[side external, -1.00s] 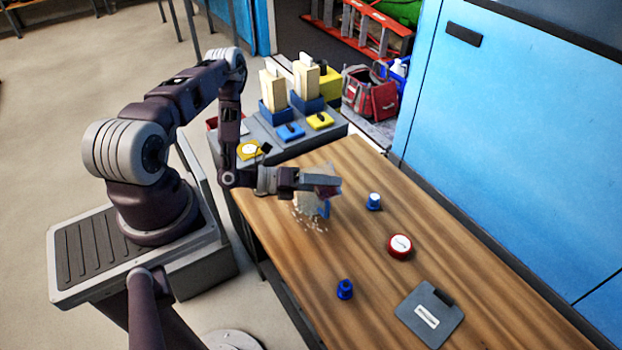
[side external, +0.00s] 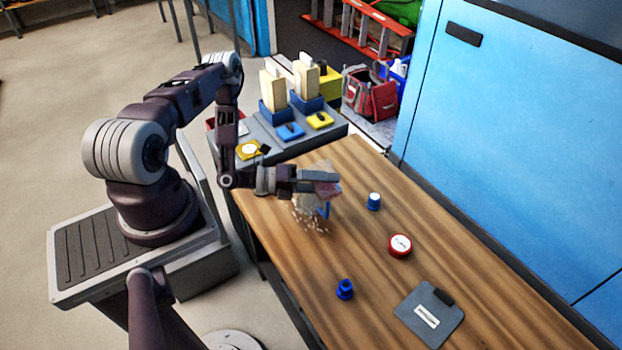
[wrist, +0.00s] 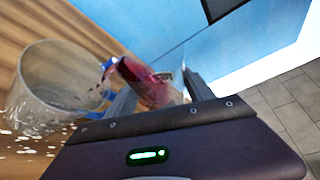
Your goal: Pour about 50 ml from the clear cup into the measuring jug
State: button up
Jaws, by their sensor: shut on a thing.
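My gripper (wrist: 160,92) is shut on the clear cup (wrist: 150,90), which is tilted and has dark red contents toward one end. In the side view the cup (side external: 325,188) is partly hidden by my gripper (side external: 322,179). The clear measuring jug (wrist: 45,85) with a blue handle stands on the table, right beside the cup in the wrist view. In the side view the jug (side external: 311,204) is below my gripper and partly hidden by it. I cannot tell the level in the jug, nor whether anything is flowing.
White specks (side external: 313,222) lie scattered on the wooden table (side external: 290,260) around the jug. A grey side bench (side external: 275,143) holds boxes.

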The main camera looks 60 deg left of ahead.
jog(key=shift+a+r+n, duration=0.15)
jog(key=shift+r+n, duration=0.1)
jog(key=shift+n, duration=0.15)
dwell(0.9)
jog(key=shift+w+a+r+n+h, duration=0.1)
jog(key=shift+a+r+n+h, duration=0.15)
jog(key=shift+a+n, duration=0.2)
dwell(0.6)
jog(key=shift+d+f+m, duration=0.2)
jog(key=shift+d+m, duration=0.25)
jog(key=shift+d+f+m+y, duration=0.1)
jog(key=shift+f+m+y, duration=0.15)
jog(key=shift+m+y, duration=0.6)
jog(key=shift+r+m, duration=0.1)
jog(key=shift+m, duration=0.35)
jog(key=shift+f+m+g+y, duration=0.3)
jog(key=shift+f+m+g, duration=0.15)
jog(key=shift+m, duration=0.25)
jog(key=shift+d+r+m+y, duration=0.15)
jog(key=shift+r+m+y, duration=0.15)
jog(key=shift+m, duration=0.2)
